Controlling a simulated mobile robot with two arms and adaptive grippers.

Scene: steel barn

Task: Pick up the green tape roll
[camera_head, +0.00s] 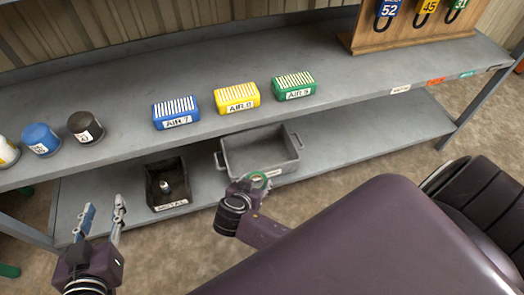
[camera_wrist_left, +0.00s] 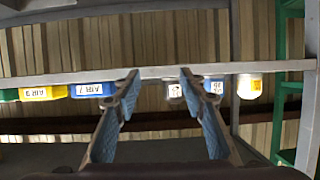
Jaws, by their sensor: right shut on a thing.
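The green tape roll (camera_head: 259,181) is a small ring at the tip of my right gripper (camera_head: 254,184), in front of the grey bin on the lower shelf. My right gripper is shut on it; its fingers are small and partly hidden in this view. My left gripper (camera_head: 104,206) is open and empty, left of the dark metal bin. Its two spread fingers also show in the left wrist view (camera_wrist_left: 158,75), with nothing between them.
On the upper shelf (camera_head: 330,115) stand blue (camera_head: 176,112), yellow (camera_head: 237,97) and green (camera_head: 293,86) air filters and several cans, including a black one (camera_head: 85,127). The lower shelf holds a dark bin (camera_head: 153,195) with a metal piece and a grey bin (camera_head: 292,163).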

